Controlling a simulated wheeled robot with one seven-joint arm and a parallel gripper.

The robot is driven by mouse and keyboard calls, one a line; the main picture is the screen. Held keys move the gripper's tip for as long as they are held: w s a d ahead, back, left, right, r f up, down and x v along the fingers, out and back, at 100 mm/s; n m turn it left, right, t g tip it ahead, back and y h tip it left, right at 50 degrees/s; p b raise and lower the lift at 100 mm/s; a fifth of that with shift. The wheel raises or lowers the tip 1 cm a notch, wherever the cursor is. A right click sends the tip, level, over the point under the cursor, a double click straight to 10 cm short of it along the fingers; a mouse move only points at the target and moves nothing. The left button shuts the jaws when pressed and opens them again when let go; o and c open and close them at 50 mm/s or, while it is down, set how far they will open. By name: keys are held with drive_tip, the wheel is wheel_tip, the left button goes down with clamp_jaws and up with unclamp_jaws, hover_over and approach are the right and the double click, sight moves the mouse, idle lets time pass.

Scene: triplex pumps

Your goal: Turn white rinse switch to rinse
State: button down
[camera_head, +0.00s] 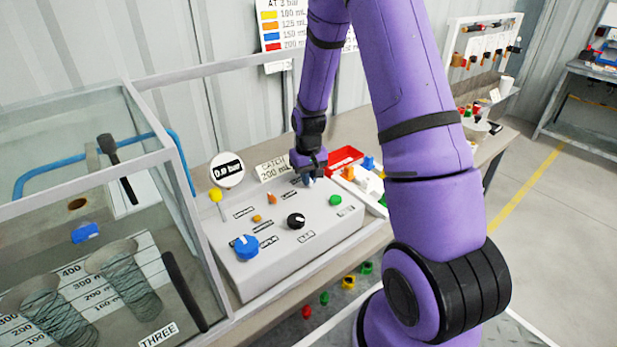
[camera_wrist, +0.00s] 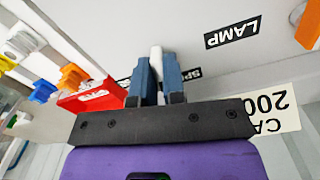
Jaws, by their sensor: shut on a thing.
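The white rinse switch (camera_wrist: 156,60) shows in the wrist view as a pale lever between the two blue-grey fingers of my gripper (camera_wrist: 154,75). The fingers are shut on it. In the head view my gripper (camera_head: 308,177) is at the back right part of the grey control panel (camera_head: 275,262), and the switch is mostly hidden by it. A label partly covered by the fingers sits beside the switch. I cannot read which way the switch is set.
A glass tank (camera_head: 90,200) stands left. A red bin (camera_head: 345,157) is close behind the gripper.

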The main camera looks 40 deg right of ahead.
drive_tip(key=m, duration=0.4)
drive_tip(key=shift+m, duration=0.3)
drive_tip(key=m, duration=0.4)
drive_tip(key=shift+m, duration=0.3)
drive_tip(key=c, duration=1.2)
unclamp_jaws()
drive_tip(key=shift+r, duration=0.1)
wheel_tip(320, 180, up, 11)
